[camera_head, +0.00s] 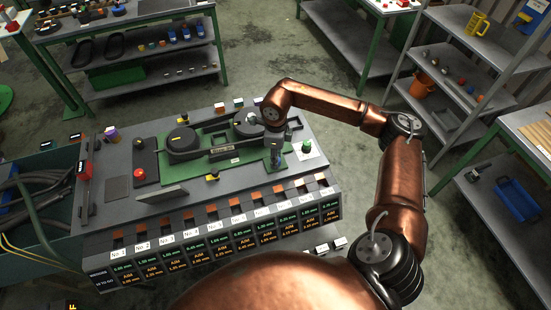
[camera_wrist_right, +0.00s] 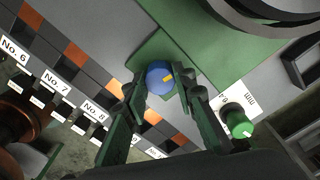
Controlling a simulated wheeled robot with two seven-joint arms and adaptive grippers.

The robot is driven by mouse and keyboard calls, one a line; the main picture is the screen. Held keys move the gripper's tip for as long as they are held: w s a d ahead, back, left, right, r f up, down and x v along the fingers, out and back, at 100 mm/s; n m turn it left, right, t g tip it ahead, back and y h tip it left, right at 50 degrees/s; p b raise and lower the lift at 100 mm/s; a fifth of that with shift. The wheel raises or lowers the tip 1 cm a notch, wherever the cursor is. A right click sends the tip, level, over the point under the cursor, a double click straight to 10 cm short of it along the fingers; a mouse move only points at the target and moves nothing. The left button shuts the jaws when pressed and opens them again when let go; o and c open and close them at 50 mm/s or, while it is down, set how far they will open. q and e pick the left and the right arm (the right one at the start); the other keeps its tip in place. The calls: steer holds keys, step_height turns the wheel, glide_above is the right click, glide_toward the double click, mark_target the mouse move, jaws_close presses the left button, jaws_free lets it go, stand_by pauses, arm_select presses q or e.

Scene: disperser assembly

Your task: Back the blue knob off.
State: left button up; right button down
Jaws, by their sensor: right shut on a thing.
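In the head view my right gripper (camera_head: 276,160) reaches down at the right end of the green plate, and the knob is mostly hidden there. My left gripper does not show in either view.
A green knob (camera_wrist_right: 239,125) on a white label stands close to the right finger. Numbered slots (camera_head: 200,226) line the bench's front edge. Black round housings (camera_head: 182,140) stand on the green plate. A red button (camera_head: 139,174) is at the left.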

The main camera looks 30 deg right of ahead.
stand_by(0.4)
steer(key=c, duration=1.6)
jaws_free()
step_height(320, 180, up, 12)
steer(key=shift+a, duration=0.1)
